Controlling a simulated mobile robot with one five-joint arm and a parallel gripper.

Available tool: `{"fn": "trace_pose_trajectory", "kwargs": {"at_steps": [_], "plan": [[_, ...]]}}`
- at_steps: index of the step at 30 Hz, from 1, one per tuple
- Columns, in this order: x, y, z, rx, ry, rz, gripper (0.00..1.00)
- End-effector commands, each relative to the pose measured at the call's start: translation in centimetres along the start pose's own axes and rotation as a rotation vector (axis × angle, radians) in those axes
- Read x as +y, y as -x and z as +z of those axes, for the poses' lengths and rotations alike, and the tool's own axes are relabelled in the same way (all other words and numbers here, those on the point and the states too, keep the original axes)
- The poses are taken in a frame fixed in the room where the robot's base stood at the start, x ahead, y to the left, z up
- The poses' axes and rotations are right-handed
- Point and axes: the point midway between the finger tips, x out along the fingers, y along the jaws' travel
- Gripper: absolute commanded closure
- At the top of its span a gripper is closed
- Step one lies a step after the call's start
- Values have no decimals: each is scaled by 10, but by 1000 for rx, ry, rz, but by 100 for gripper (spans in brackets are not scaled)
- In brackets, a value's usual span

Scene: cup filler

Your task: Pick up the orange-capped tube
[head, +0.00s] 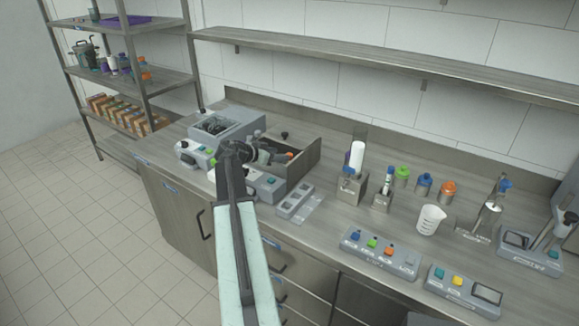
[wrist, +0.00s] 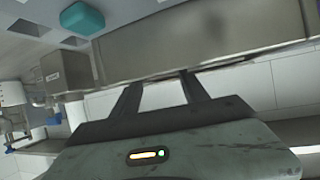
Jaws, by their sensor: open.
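A small orange spot (head: 290,155) shows inside the open-topped grey box (head: 303,160), just beyond my gripper. It may be the cap of the orange-capped tube, but the rest is hidden and too small to tell. My gripper (head: 276,156) is at the box in the head view, partly hidden by my own arm. In the wrist view, my gripper (wrist: 160,78) has its two fingers apart with nothing between them. A long metallic wall (wrist: 200,45) lies just beyond the fingertips; no tube shows in the wrist view.
A grey machine (head: 225,125) stands behind left of the box. A slotted rack (head: 295,200) lies in front. Orange (head: 447,191), blue (head: 424,184) and green (head: 402,175) capped containers stand right. A beaker (head: 431,219) and button panel (head: 380,254) are nearer. A teal button (wrist: 82,18) shows at the wrist.

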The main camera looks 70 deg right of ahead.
Motion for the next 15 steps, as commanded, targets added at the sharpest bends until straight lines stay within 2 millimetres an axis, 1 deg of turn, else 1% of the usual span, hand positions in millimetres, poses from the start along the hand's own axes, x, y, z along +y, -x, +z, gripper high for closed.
{"fn": "trace_pose_trajectory", "kwargs": {"at_steps": [2, 6, 9, 11, 15], "plan": [[0, -9, 2, 0, 0, 1, 48], [-1, -35, 6, -1, -1, 3, 48], [-1, -49, 5, 0, -1, 3, 48], [0, -52, 3, 0, -1, 2, 48], [0, -51, 2, 0, 0, 2, 48]]}}
